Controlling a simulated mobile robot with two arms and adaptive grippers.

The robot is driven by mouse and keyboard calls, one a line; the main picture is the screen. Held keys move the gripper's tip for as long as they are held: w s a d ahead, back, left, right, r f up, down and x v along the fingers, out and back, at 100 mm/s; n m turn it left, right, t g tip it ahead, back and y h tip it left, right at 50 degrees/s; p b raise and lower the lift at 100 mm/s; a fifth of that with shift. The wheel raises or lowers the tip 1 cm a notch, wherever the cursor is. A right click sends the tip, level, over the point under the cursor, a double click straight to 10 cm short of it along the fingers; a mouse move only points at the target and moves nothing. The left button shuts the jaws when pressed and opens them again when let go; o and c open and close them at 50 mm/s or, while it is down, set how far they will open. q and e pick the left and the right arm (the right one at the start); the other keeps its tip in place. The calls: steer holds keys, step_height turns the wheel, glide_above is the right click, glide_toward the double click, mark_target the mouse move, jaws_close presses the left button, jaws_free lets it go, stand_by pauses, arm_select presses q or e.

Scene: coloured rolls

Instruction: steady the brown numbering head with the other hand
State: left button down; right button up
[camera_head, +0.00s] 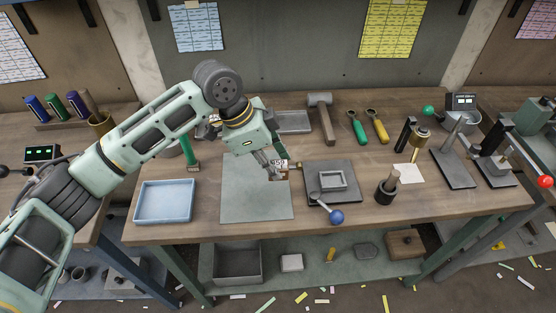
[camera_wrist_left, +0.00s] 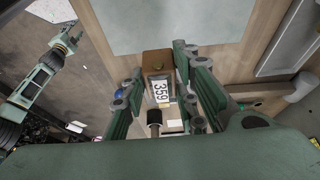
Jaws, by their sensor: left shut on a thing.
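The brown numbering head (camera_wrist_left: 158,63) shows a white label reading 359 in the left wrist view. My left gripper (camera_wrist_left: 158,100) is shut on it, with green fingers on both sides. In the head view my left gripper (camera_head: 273,166) holds the numbering head (camera_head: 279,176) over the right edge of the grey-green mat (camera_head: 245,200). Its lower part is partly hidden by the fingers. In the left wrist view, a green and dark arm at the left seems to be mine, with its gripper (camera_wrist_left: 68,42) away from the head; its finger state is too small to tell.
Right of the mat lies a dark plate (camera_head: 318,193) with a grey frame and a blue-knobbed lever (camera_head: 336,217). A blue tray (camera_head: 165,201) lies at left. A hammer (camera_head: 322,115) lies behind.

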arm_select(q)
steer(key=shift+w+a+f, duration=0.35)
steer(key=shift+a+f, duration=0.25)
steer(key=shift+a, duration=0.05)
steer(key=shift+w+a+f, duration=0.3)
steer(key=shift+a+f, duration=0.3)
steer(key=shift+w+a+f+b, duration=0.2)
steer(key=shift+w+a+f, duration=0.25)
steer(key=shift+a+f, duration=0.4)
steer(key=shift+w+a+f+b, duration=0.2)
steer(key=shift+w+a+f, duration=0.25)
steer(key=shift+a+f, duration=0.3)
steer(key=shift+f+p, duration=0.15)
steer(key=shift+p, duration=0.15)
steer(key=shift+f, duration=0.4)
stand_by(1.0)
steer(key=c, duration=1.9)
jaws_free()
jaws_close()
steer(key=shift+s+f, duration=0.2)
steer(key=shift+f, duration=0.05)
